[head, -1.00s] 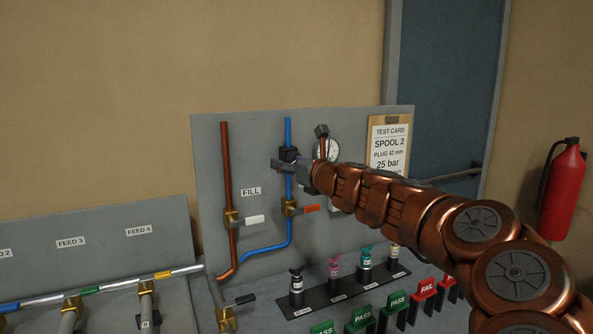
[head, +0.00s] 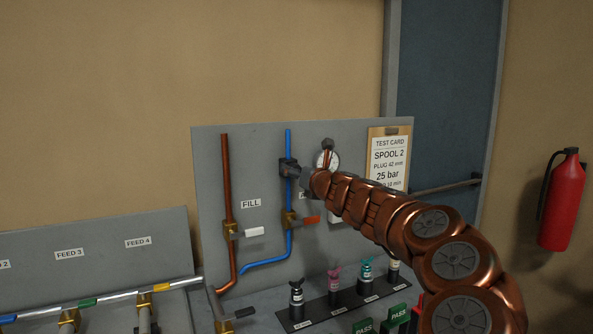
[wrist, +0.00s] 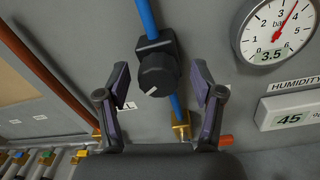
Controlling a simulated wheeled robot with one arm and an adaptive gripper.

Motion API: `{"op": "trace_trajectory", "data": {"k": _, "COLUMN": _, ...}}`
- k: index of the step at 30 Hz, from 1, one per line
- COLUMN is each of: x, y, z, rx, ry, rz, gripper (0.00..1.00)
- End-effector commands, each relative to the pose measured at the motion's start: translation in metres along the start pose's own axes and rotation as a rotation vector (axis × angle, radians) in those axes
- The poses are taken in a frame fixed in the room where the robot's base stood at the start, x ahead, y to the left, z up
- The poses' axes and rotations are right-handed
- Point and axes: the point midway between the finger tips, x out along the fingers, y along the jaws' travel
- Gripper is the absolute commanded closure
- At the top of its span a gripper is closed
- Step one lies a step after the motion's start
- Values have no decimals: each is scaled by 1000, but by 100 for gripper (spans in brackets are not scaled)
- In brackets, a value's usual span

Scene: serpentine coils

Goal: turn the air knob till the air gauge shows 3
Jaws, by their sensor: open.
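The air knob (wrist: 157,76) is a black round knob with a white line on its face, mounted on the blue pipe (wrist: 149,20). In the wrist view the line slants from lower left to upper right. The air gauge (wrist: 275,32), a white dial at the upper right, has a red needle between 3 and 4 and a digital readout of 3.5. My gripper (wrist: 161,78) is open, one finger left and one right of the knob in the picture, with visible gaps. In the head view my gripper (head: 304,180) is just right of the knob (head: 288,167) and partly hidden by my arm.
A humidity display (wrist: 291,113) sits below the gauge. A copper pipe (head: 227,185) runs left of the blue one. Valves with a white handle (head: 254,232) and a red handle (head: 305,220) sit below.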

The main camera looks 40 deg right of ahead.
Motion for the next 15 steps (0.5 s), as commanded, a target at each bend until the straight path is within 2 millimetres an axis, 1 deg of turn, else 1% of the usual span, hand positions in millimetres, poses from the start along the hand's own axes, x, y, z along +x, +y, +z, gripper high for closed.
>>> {"op": "trace_trajectory", "data": {"k": 3, "x": 4, "y": 1, "z": 0, "rx": 0, "ry": 0, "rz": 1, "gripper": 33}}
{"op": "trace_trajectory", "data": {"k": 12, "x": 5, "y": 1, "z": 0, "rx": -1, "ry": -1, "rz": 1, "gripper": 33}}
{"op": "trace_trajectory", "data": {"k": 15, "x": 5, "y": 0, "z": 0, "rx": -1, "ry": -1, "rz": 1, "gripper": 44}}
